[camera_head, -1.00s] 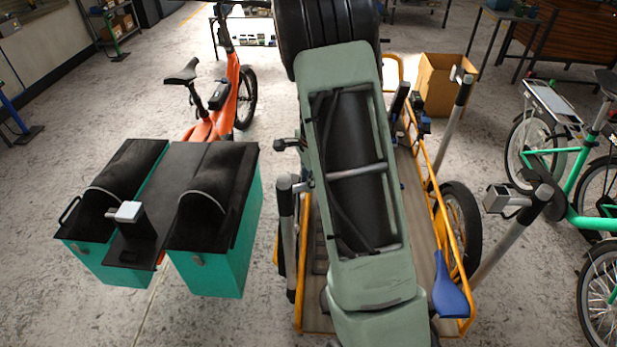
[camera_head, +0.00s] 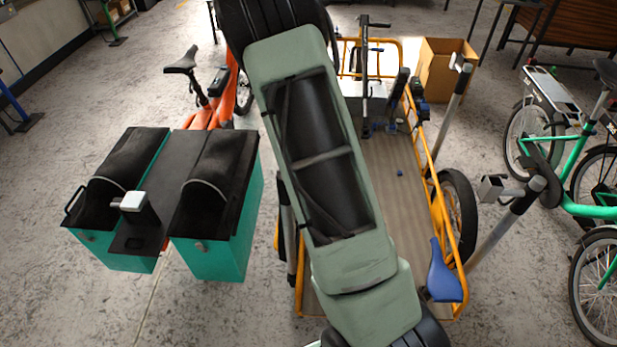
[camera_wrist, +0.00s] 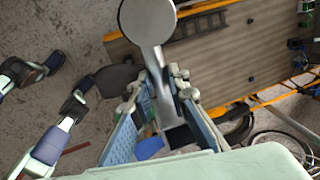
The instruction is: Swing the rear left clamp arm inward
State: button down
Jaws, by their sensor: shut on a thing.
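In the wrist view my gripper (camera_wrist: 163,100) has its two fingers on either side of a silver clamp arm (camera_wrist: 162,62). The arm runs from a round grey post top (camera_wrist: 148,18) down between the fingers, ending at a dark block (camera_wrist: 180,136). In the head view my gripper is hidden behind my own arm. The left clamp post (camera_head: 289,240) shows only in part beside my arm, its head hidden. The right clamp posts, one near (camera_head: 505,235) and one far (camera_head: 452,115), stand upright with pale clamp heads.
The orange-railed cargo bed (camera_head: 392,190) lies right of my arm, with a blue saddle (camera_head: 447,275) at its near right corner. Teal panniers (camera_head: 215,225) on an orange bike stand left. A green bike (camera_head: 590,210) stands right. A cardboard box (camera_head: 440,75) is behind.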

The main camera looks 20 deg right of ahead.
jog(key=c, duration=1.8)
grip_release()
jog(key=shift+c, duration=0.2)
jog(key=shift+r, duration=0.1)
notch_tip(320, 180, up, 12)
jog(key=s+a, duration=0.1)
jog(key=s, duration=0.1)
